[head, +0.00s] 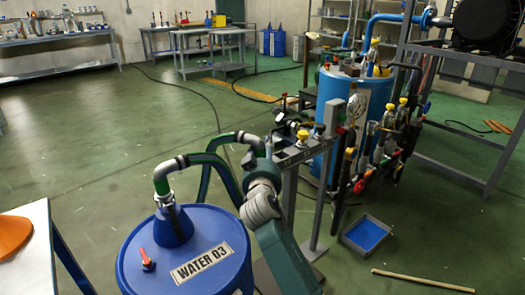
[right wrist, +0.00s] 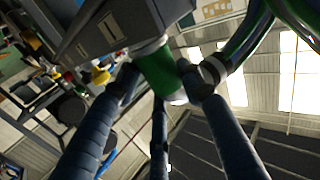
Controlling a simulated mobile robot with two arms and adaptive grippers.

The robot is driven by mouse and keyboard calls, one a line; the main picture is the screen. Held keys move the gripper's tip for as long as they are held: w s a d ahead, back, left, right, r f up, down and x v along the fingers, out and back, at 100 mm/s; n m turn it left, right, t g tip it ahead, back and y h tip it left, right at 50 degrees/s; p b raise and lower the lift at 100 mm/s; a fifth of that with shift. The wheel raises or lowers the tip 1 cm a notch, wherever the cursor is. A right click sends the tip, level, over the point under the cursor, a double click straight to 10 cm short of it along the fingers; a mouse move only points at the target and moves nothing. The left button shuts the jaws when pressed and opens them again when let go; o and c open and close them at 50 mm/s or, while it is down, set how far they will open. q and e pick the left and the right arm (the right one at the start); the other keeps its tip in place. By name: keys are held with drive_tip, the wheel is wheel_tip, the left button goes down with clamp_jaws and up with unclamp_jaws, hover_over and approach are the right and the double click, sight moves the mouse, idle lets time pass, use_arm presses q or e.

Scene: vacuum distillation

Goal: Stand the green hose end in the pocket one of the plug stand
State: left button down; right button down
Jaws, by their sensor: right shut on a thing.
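My right gripper (head: 254,160) reaches in from the bottom of the head view, beside the left end of the grey plug stand (head: 290,158). In the right wrist view its dark fingers (right wrist: 160,85) are shut around the green hose end (right wrist: 154,68). The hose end is close against the grey stand block (right wrist: 112,25); I cannot tell whether it sits in a pocket. In the head view the hose end is mostly hidden by the gripper. A yellow-topped plug (head: 303,137) stands on the plug stand. My left gripper is not in view.
The blue WATER 03 drum (head: 190,250) stands at the front, with a hose elbow (head: 162,180) on top. A blue tank (head: 345,100) with gauges and valves is behind the stand. A blue-lined tray (head: 366,235) and a wooden stick (head: 422,281) lie on the floor.

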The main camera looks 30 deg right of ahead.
drive_tip(key=c, duration=1)
unclamp_jaws()
drive_tip(key=shift+f, duration=0.2)
drive_tip(key=v, duration=1.2)
drive_tip(key=shift+r, duration=0.2)
